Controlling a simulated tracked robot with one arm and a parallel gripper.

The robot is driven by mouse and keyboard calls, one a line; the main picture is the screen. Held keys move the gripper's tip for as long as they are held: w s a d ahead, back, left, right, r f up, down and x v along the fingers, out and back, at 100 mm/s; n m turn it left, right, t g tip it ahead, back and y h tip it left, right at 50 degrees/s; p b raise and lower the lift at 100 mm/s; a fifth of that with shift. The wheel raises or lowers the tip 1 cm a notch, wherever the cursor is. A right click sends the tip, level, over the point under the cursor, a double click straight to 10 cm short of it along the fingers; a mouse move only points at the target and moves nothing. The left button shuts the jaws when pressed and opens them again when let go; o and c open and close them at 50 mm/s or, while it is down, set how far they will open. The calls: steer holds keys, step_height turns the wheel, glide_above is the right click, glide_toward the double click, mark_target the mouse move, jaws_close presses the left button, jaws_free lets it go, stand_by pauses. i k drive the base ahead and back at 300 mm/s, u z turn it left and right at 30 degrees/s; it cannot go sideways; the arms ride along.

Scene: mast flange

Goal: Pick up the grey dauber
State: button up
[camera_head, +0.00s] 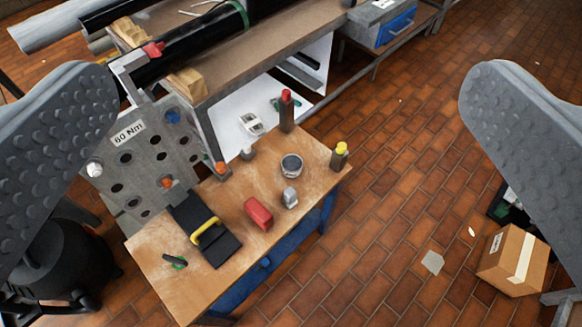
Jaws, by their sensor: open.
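My gripper (288,90) is open and empty, with its two grey studded fingers wide apart at the left and right edges. The wooden-topped table (165,292) is seen between and beyond them. A small grey upright piece (248,153) stands near its back edge, between an orange-topped piece and a red-capped bottle; it looks like the grey dauber. A second small grey piece (290,197) sits nearer the middle, beside a red block. It is too small to tell for certain which of the two is the dauber. Neither finger touches anything.
On the table are the red-capped bottle (286,112), yellow-capped bottle (340,154), orange-topped piece (222,170), round tin (291,165), red block (258,213) and black case (208,235) with yellow handle. A holed plate (130,158) stands left. A cardboard box (513,260) lies right on open brick floor.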

mark_target(290, 199)
steer(key=k, duration=0.65)
steer(key=z, duration=0.5)
steer(key=i, duration=1.35)
steer(key=u, duration=0.3)
